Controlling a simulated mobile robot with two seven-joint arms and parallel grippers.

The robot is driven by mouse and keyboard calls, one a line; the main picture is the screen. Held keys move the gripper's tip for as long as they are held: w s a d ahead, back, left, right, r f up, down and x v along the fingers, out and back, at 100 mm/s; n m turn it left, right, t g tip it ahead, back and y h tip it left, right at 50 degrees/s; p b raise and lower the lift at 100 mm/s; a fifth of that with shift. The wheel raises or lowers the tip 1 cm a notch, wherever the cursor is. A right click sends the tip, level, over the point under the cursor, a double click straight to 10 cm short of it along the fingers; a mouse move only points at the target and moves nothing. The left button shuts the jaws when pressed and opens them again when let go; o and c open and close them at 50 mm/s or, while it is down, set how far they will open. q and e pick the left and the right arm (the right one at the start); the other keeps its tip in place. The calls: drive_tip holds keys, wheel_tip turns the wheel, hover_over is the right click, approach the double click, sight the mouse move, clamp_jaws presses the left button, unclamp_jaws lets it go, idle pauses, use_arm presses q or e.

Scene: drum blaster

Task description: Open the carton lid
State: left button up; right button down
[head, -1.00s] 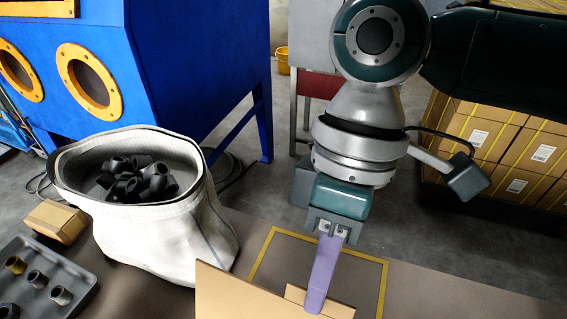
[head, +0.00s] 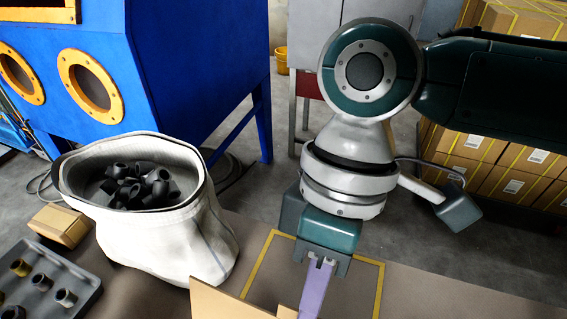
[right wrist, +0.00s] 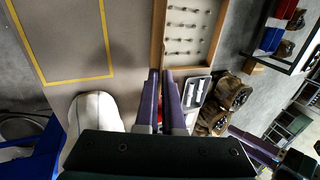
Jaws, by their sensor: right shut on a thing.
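The tan cardboard carton shows in part at the bottom of the head view, where a panel (head: 228,304) sticks up. In the right wrist view its wall (right wrist: 157,38) and open inside show, with rows of small parts in it. My right gripper (head: 312,300), with purple fingers, reaches down beside the panel; its tips are cut off by the frame edge. In the right wrist view the right gripper (right wrist: 162,75) is shut on the carton lid's edge, mostly hidden between the fingers. Purple fingers of my left gripper (right wrist: 255,143) show at lower right; their opening is unclear.
A white fabric bag (head: 165,240) with black fittings (head: 140,185) stands left of the carton. A grey tray (head: 72,277) and a small tan box (head: 60,225) lie further left. A yellow taped outline (head: 375,280) marks bare table beyond the carton.

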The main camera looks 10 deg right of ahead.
use_arm(q)
wheel_tip(320, 180, up, 4)
drive_tip(key=p, duration=0.3)
drive_tip(key=shift+d+r, duration=0.1)
drive_tip(key=shift+r, duration=0.15)
use_arm(e)
drive_tip(key=s+a, duration=0.1)
drive_tip(key=s, duration=0.1)
drive_tip(key=s+a+r, duration=0.1)
drive_tip(key=s+a, duration=0.1)
drive_tip(key=shift+s+r, duration=0.1)
drive_tip(key=shift+r, duration=0.05)
drive_tip(key=c, duration=1)
unclamp_jaws()
drive_tip(key=shift+c, duration=0.2)
use_arm(q)
drive_tip(key=shift+f+b, duration=0.55)
use_arm(e)
drive_tip(key=v, duration=1)
